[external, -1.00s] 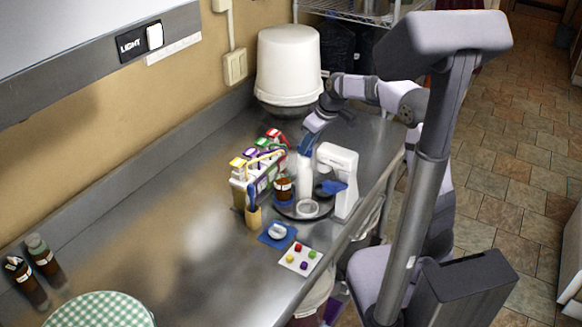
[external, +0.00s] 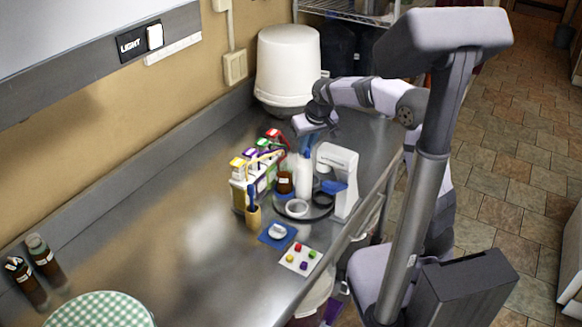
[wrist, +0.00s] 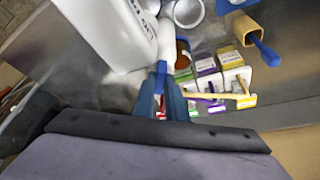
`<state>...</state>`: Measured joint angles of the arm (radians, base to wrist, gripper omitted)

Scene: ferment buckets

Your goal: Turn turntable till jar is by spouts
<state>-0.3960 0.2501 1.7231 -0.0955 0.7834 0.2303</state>
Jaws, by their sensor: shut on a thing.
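The brown jar (external: 285,185) with a pale label stands on the dark round turntable (external: 322,210), at its left-back side, close to the dispensers with coloured spouts (external: 262,153). The jar also shows partly in the wrist view (wrist: 182,50), right of my fingers. A white upright post (external: 304,178) rises from the turntable. My gripper (external: 308,147) is above it, its blue fingers shut on the post's top. In the wrist view, the fingers (wrist: 163,75) meet the white post (wrist: 165,40). A white ring (external: 297,207) sits at the turntable's front.
A white stand-like device (external: 338,178) with a blue part is close at the turntable's right. A yellow holder (external: 253,216), a blue mat (external: 278,234) and a card with coloured dots (external: 300,259) are in front. A white bucket (external: 288,65) stands behind.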

